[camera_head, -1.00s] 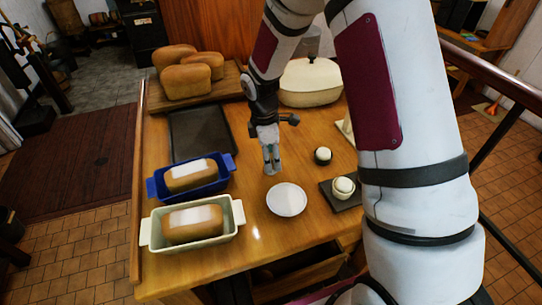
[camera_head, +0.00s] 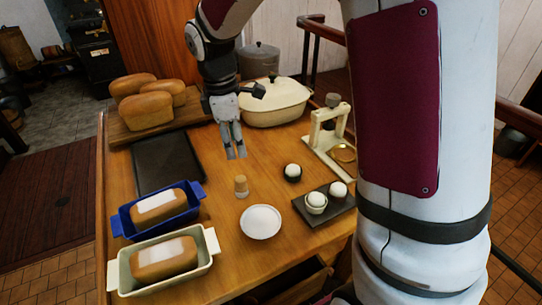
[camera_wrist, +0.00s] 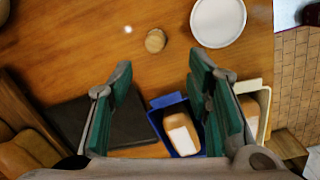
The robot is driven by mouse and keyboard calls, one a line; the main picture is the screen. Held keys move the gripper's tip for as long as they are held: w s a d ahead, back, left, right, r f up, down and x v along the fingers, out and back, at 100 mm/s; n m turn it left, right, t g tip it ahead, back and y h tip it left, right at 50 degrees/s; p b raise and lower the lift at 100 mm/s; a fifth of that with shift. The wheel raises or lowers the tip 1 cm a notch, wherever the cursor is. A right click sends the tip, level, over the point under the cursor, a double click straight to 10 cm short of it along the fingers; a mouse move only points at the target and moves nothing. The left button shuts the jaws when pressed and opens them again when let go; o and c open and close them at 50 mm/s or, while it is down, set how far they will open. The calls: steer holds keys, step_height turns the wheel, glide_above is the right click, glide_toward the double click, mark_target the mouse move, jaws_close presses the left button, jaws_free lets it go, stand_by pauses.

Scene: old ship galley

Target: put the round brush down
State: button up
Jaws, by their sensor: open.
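The round brush (camera_head: 241,186) is a small light-brown cylinder with a paler lower part. It stands on the wooden table just behind a white plate (camera_head: 261,222). In the wrist view the brush (camera_wrist: 155,41) shows from above, alone on bare wood and apart from the plate (camera_wrist: 217,20). My gripper (camera_head: 236,154) is open and empty, pointing down above the table behind the brush. In the wrist view its green-padded fingers (camera_wrist: 160,72) are spread wide, with the brush beyond their tips and untouched.
A blue loaf pan (camera_head: 193,213) and a cream loaf pan (camera_head: 207,262) hold bread at the left. A dark tray (camera_head: 167,162) lies behind them. Loaves (camera_head: 146,111) and a cream lidded dish (camera_head: 275,104) stand at the back. A slate (camera_head: 338,201) bears egg cups at the right.

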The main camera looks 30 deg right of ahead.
steer(key=s+d+r+m+t, duration=0.1)
steer(key=s+r+m+t, duration=0.1)
steer(key=s+r+m, duration=0.6)
steer(key=s+r+m+t, duration=0.1)
steer(key=s+r+m, duration=0.1)
steer(key=s, duration=0.6)
steer(key=s+r+m+t+y, duration=0.1)
steer(key=s+m, duration=0.3)
steer(key=s, duration=0.4)
steer(key=shift+r+t, duration=0.3)
steer(key=shift+r, duration=0.1)
steer(key=shift+o, duration=0.6)
